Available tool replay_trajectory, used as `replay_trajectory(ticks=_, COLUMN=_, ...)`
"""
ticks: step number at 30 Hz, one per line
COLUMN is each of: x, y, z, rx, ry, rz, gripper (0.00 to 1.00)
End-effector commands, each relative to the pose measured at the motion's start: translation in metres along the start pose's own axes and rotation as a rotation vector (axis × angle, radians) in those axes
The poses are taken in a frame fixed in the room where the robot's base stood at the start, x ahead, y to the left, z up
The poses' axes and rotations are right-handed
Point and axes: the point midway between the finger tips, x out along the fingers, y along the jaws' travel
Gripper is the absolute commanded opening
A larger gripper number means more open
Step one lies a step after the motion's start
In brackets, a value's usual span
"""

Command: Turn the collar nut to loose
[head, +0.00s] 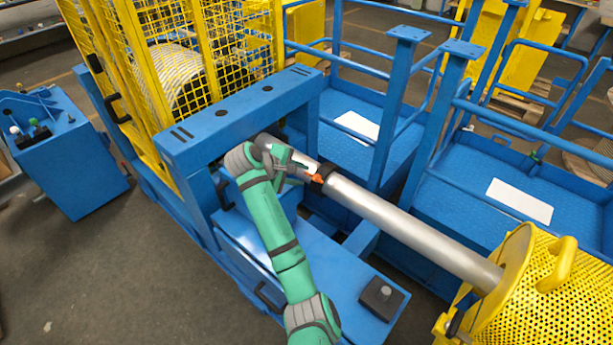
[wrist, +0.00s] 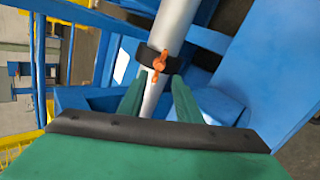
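The collar nut is a black ring (wrist: 174,66) around a grey metal shaft (head: 410,228), with an orange handle (wrist: 160,61) on its near side. In the head view the orange handle (head: 318,178) shows at my gripper's tip, and the black collar (head: 326,171) is partly hidden. My green gripper (wrist: 158,84) is open, its two fingers apart on either side of the shaft in the wrist view. The fingertips appear just short of the orange handle; I cannot tell whether they touch anything. No object shows held between them.
A blue frame (head: 240,112) spans over the shaft's left end. A yellow perforated guard (head: 555,290) stands at its right end. A yellow mesh cage (head: 150,40) is behind. Blue railings stand at the right.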

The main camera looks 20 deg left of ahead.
Motion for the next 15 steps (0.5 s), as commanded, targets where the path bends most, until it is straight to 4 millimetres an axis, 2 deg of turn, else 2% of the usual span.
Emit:
replay_trajectory(ticks=3, x=-0.019, y=0.000, z=-0.001, rx=0.000, ry=0.003, rz=0.002, gripper=0.31)
replay_trajectory(ticks=6, x=-0.029, y=0.000, z=-0.001, rx=0.000, ry=0.001, rz=0.000, gripper=0.31)
replay_trajectory(ticks=15, x=-0.036, y=-0.001, z=0.000, rx=0.000, ry=0.000, rz=-0.001, gripper=0.31)
